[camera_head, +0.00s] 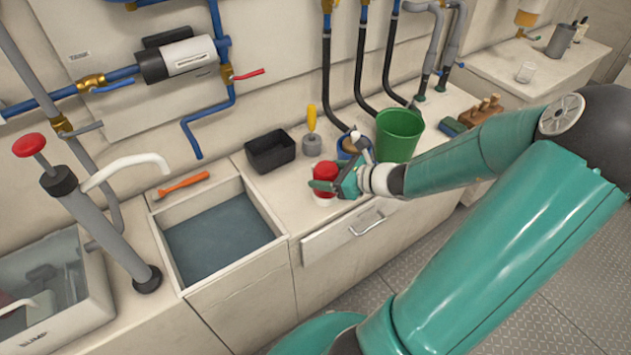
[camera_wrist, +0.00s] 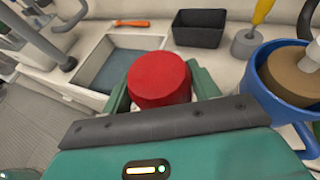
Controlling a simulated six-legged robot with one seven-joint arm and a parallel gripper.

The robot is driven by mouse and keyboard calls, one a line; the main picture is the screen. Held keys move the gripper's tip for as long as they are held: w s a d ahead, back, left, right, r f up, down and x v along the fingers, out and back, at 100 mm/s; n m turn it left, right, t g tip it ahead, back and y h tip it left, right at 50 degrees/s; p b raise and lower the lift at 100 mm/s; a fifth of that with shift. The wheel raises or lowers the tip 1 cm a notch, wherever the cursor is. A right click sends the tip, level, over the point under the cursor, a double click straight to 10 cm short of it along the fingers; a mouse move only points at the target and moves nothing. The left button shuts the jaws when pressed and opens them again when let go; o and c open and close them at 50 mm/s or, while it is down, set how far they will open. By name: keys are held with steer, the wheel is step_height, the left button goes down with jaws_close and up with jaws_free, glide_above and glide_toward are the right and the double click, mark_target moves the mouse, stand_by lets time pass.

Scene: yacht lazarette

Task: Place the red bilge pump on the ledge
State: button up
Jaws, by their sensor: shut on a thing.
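The red bilge pump (camera_head: 325,171), a red round-topped cylinder with a paler lower part, is at the front of the ledge (camera_head: 283,183). It shows between my green fingers in the wrist view (camera_wrist: 159,78). My gripper (camera_head: 337,187) is shut on it from the right, with one finger on either side. The pump looks upright. Its underside is hidden, so I cannot tell whether it touches the ledge or hangs just above it.
On the ledge stand a black tray (camera_head: 270,151), a yellow-handled tool (camera_head: 312,130), a blue mug (camera_wrist: 262,83) and a green bucket (camera_head: 399,135). An open sink-like recess (camera_head: 219,235) lies left, with an orange-handled tool (camera_head: 183,184) behind it. A drawer (camera_head: 345,229) is below.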

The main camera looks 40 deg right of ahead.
steer(key=shift+w+d+f, duration=0.3)
steer(key=shift+w+f, duration=0.8)
steer(key=shift+f, duration=0.55)
steer(key=shift+w+d+f, duration=0.3)
steer(key=shift+w+f, duration=0.8)
steer(key=shift+f, duration=0.5)
steer(key=shift+w+d+f, duration=0.3)
steer(key=shift+w+f, duration=0.8)
steer(key=shift+f, duration=0.55)
steer(key=o, duration=1.2)
steer(key=shift+o, duration=0.2)
steer(key=shift+s+r, duration=0.1)
